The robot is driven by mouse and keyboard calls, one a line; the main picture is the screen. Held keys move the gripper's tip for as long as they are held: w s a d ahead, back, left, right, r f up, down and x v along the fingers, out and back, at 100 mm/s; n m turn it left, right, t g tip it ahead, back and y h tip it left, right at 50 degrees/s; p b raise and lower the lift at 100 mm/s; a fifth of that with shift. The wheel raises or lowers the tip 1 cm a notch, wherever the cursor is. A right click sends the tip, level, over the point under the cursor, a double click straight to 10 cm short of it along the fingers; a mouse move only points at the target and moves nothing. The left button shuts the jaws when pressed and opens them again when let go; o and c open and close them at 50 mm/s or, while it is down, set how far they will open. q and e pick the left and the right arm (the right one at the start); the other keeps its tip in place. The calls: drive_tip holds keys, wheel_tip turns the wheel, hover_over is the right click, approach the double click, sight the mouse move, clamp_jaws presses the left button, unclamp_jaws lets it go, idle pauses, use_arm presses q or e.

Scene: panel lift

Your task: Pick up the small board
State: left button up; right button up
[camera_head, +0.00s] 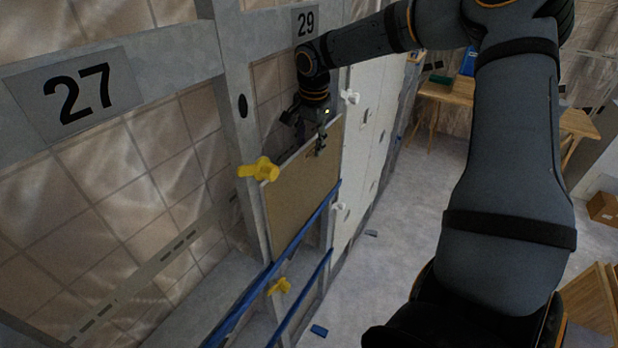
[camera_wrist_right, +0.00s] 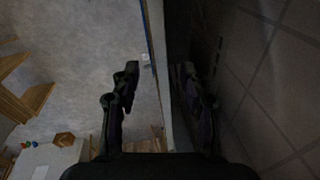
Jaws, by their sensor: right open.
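The small board (camera_head: 298,195) is a tan panel that stands upright against the wall frame, in the middle of the head view. Its edge (camera_wrist_right: 158,60) shows as a pale strip in the right wrist view. My right gripper (camera_head: 318,138) is at the top edge of the board, near its upper right corner. In the right wrist view its fingers (camera_wrist_right: 158,90) are spread, one on each side of the board's edge, with a visible gap on the left side. Whether the right-hand finger touches the board is too dark to tell. My left gripper is not in view.
Yellow clamps (camera_head: 259,170) sit at the board's upper left and below it (camera_head: 280,287). Blue rails (camera_head: 300,238) run along its lower side. White panels (camera_head: 372,125) with white clamps stand to the right. A wooden table (camera_head: 455,92) is farther back; the floor (camera_head: 400,215) between is mostly free.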

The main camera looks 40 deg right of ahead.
drive_tip(key=shift+w+d+f, duration=0.1)
drive_tip(key=shift+w+f, duration=0.05)
drive_tip(key=shift+f, duration=0.4)
drive_tip(key=shift+w+d+f, duration=0.1)
drive_tip(key=shift+f, duration=0.45)
drive_tip(key=shift+s+r, duration=0.1)
clamp_jaws()
drive_tip(key=shift+r, duration=0.1)
